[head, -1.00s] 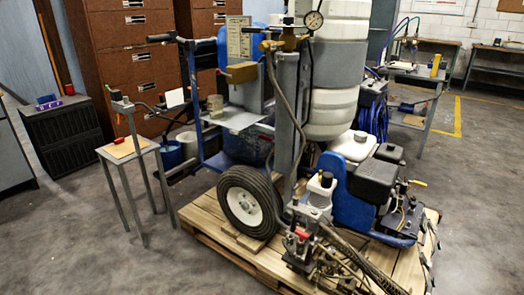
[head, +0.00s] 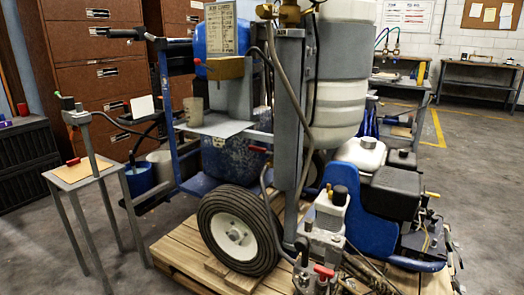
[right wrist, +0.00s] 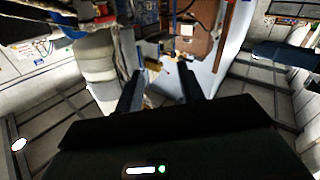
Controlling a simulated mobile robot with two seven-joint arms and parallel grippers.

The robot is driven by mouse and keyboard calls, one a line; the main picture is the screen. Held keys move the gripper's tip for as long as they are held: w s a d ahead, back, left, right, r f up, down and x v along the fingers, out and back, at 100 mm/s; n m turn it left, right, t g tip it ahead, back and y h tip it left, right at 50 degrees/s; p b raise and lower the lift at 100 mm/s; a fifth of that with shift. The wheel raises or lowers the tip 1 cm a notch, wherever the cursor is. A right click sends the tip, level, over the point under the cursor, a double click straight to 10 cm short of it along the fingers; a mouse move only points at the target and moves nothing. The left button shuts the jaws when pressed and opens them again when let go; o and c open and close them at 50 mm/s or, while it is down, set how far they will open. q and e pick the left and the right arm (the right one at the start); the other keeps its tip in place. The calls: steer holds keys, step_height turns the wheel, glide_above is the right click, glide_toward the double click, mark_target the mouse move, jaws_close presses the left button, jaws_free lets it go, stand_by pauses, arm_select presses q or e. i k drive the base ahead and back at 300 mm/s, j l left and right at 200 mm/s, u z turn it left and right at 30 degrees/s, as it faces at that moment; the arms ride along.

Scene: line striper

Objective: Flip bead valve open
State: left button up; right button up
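The blue line striper (head: 365,220) stands on a wooden pallet (head: 185,262), with a white ribbed tank (head: 340,95) upright on it. A small red-handled lever (head: 258,149) shows beside the grey upright, and another red handle (head: 323,271) sits low at the front. I cannot tell which one is the bead valve, or its position. My right gripper (right wrist: 158,90) shows in the right wrist view with two dark fingers apart and nothing between them. The white tank is to its left in that view. Neither gripper shows in the head view.
A small stand (head: 80,172) with a lever post is at the left. A wheel (head: 240,230) and the pallet edge stick out in front. Brown cabinets (head: 90,60) stand behind. Open floor lies at the front left and right.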

mark_target(251, 147)
steer(key=i+j+z, duration=0.1)
steer(key=i+j, duration=0.25)
steer(key=j, duration=0.3)
steer(key=i+j+z, duration=0.15)
steer(key=j, duration=0.15)
steer(key=i+j, duration=0.15)
steer(key=j, duration=0.2)
steer(key=i+j+z, duration=0.2)
steer(key=i, duration=0.35)
steer(key=i+j+z, duration=0.2)
steer(key=i, duration=0.3)
